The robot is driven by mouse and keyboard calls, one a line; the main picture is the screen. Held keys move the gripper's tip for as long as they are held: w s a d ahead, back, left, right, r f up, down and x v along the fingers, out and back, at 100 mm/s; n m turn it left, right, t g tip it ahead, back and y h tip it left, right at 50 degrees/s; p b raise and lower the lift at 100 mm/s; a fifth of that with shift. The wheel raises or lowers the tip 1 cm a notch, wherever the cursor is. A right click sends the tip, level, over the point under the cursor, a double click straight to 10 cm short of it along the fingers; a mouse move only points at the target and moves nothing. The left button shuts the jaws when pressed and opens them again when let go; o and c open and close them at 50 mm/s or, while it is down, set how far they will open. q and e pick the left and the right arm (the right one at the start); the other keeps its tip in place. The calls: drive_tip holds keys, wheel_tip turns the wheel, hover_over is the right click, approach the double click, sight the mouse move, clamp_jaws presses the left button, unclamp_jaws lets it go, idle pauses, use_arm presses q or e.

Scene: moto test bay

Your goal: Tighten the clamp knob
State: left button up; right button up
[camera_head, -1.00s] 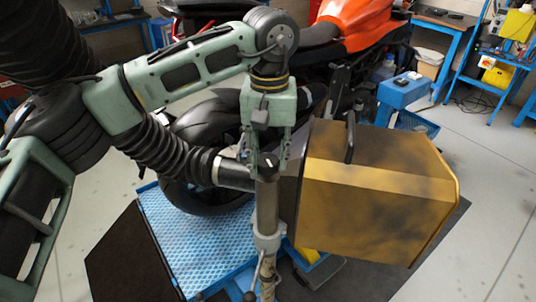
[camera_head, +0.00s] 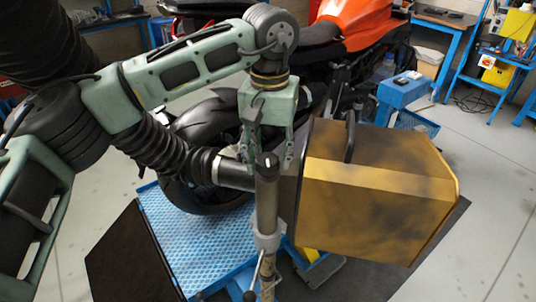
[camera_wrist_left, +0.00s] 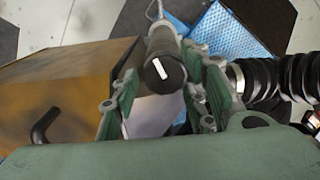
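The clamp knob (camera_head: 268,161), a black cap with a white line on top, sits on an upright grey post (camera_head: 267,205). It also shows in the left wrist view (camera_wrist_left: 165,74). My left gripper (camera_head: 267,164) points down over it, with one finger on each side of the knob. In the left wrist view the fingers (camera_wrist_left: 161,100) are apart, and gaps show between them and the knob, so the gripper looks open. My right gripper is not in view.
A gold box with a black handle (camera_head: 380,185) stands close right of the post. A black flexible hose (camera_head: 165,150) ends close to its left. A blue platform (camera_head: 190,235) lies below, and an orange motorcycle (camera_head: 355,18) stands behind. Open floor lies at right.

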sight(271, 159)
use_arm(q)
drive_tip(key=shift+o, duration=0.8)
drive_tip(key=shift+d, duration=0.15)
drive_tip(key=shift+f, duration=0.1)
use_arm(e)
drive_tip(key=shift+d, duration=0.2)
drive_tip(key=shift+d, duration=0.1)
use_arm(q)
wheel_tip(271, 159, up, 12)
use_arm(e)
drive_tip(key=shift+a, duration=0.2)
